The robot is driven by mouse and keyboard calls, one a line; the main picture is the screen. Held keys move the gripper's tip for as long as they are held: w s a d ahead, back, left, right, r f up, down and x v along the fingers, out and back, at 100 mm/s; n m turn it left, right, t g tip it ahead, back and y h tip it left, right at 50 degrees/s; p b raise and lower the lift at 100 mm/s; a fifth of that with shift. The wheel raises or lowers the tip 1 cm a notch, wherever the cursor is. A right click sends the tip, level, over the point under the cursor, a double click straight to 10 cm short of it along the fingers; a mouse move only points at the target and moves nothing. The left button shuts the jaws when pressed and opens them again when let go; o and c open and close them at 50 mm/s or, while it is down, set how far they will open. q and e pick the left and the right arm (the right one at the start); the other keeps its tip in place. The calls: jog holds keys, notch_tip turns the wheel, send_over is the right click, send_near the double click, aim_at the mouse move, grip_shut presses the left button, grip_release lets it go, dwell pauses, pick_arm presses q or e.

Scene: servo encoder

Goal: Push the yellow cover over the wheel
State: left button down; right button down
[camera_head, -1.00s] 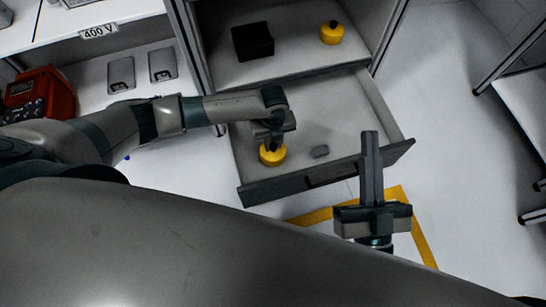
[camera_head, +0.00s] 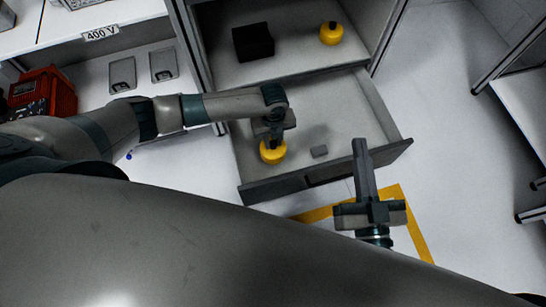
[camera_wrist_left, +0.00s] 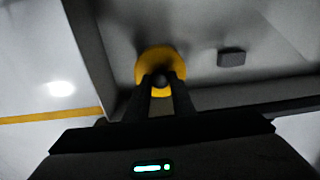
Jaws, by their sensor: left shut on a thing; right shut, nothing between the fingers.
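A yellow cover (camera_head: 272,152) with a dark knob is in the left front part of the open drawer (camera_head: 262,190). My left gripper (camera_head: 274,142) is over it and shut on its knob. In the left wrist view the cover (camera_wrist_left: 143,66) shows as a yellow disc beyond the two fingertips (camera_wrist_left: 162,82). I cannot tell whether the cover touches the drawer floor, and no wheel can be made out under it. My right gripper (camera_head: 361,150) is shut and empty, pointing up in front of the drawer's right part.
A small grey block (camera_head: 319,152) lies in the drawer, right of the cover. On the shelf above are a black box (camera_head: 253,41) and another yellow knobbed piece (camera_head: 331,34). A red device (camera_head: 42,92) stands at the left. The drawer's right part is free.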

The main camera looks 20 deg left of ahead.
pick_arm(q)
jog(key=shift+r, duration=0.1)
jog(key=shift+w+r+n, duration=0.35)
jog(key=shift+r+n, duration=0.05)
jog(key=shift+r, duration=0.1)
jog(key=w+a+r+n, duration=0.1)
jog(key=w+r+n, duration=0.2)
jog(key=r+n, duration=0.5)
jog(key=w+a+r+n, duration=0.1)
jog(key=w+r+n, duration=0.35)
jog(key=r, duration=0.55)
jog(key=s+a+r+n, duration=0.1)
jog(key=a+r+n, duration=0.1)
jog(key=r+n, duration=0.6)
jog(key=s+a+r+n, duration=0.2)
jog(key=r+n, duration=0.6)
jog(key=r, duration=0.5)
jog(key=shift+s, duration=0.1)
jog(key=shift+s, duration=0.1)
